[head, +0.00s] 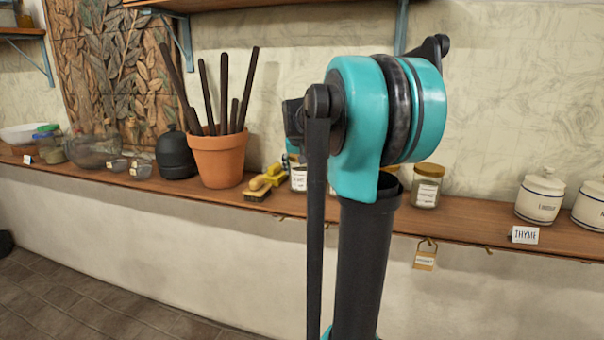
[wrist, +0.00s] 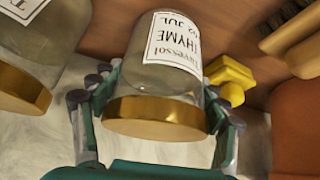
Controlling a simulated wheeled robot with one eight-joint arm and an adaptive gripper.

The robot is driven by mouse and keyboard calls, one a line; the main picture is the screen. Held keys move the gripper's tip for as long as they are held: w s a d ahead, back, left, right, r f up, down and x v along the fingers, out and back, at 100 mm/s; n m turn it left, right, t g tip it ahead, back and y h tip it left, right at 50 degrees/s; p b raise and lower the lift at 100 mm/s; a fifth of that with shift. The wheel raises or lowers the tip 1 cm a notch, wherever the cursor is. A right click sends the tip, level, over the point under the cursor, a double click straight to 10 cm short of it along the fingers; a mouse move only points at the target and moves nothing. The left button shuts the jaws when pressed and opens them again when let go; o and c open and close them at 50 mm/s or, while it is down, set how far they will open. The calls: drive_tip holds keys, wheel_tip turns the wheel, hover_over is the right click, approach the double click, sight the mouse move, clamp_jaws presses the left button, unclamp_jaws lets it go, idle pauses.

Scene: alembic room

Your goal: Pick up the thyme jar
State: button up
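The thyme jar (wrist: 165,65) is a clear glass jar with a gold lid and a white label reading THYME, upside down in the wrist view. My gripper (wrist: 165,85) has its fingers on both sides of the jar, near the lid. The fingertips are very close to the glass; whether they press on it is not clear. In the head view my arm hides most of the gripper. A labelled jar (head: 299,179) shows there partly behind the arm beside a yellow object; its label is too small to read.
Another jar (wrist: 35,45) stands close on the left in the wrist view. A yellow object (wrist: 231,80) is close on the right.

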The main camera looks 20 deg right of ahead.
drive_tip(key=c, duration=0.7)
drive_tip(key=shift+c, duration=0.3)
drive_tip(key=shift+r, duration=0.1)
